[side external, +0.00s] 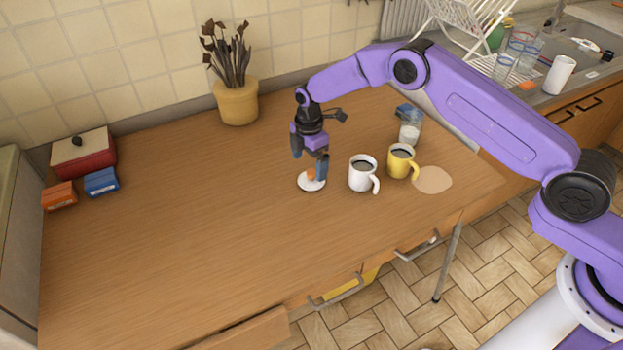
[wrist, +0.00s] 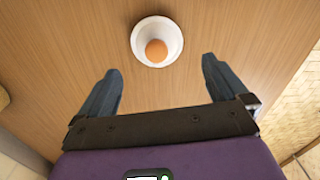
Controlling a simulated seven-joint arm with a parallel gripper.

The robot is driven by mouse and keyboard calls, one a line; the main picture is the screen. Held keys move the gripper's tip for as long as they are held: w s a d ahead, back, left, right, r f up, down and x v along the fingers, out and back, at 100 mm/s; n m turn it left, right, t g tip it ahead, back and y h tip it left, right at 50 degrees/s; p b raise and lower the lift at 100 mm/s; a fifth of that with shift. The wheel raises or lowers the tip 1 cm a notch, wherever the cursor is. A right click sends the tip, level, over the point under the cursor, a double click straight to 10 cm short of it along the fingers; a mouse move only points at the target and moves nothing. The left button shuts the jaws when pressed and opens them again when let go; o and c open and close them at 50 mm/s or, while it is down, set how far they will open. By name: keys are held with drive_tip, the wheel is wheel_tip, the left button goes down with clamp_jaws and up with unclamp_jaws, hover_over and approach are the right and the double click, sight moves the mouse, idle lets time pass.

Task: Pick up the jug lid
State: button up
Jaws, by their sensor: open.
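A white mug (side external: 360,176) and a yellow mug (side external: 400,164), both with dark drink, stand close right of my gripper. A glass vessel (side external: 410,132) with a blue thing (side external: 403,111) stands behind. A plant pot (side external: 237,103) is at the back. The table's left half is mostly clear.

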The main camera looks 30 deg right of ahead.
sight(312, 172)
drive_tip(key=f, duration=0.2)
drive_tip(key=d+f, duration=0.1)
drive_tip(key=f, duration=0.1)
drive_tip(key=shift+w, duration=0.2)
drive_tip(key=shift+f, duration=0.65)
drive_tip(key=c, duration=1.2)
drive_tip(key=shift+s+f, duration=0.1)
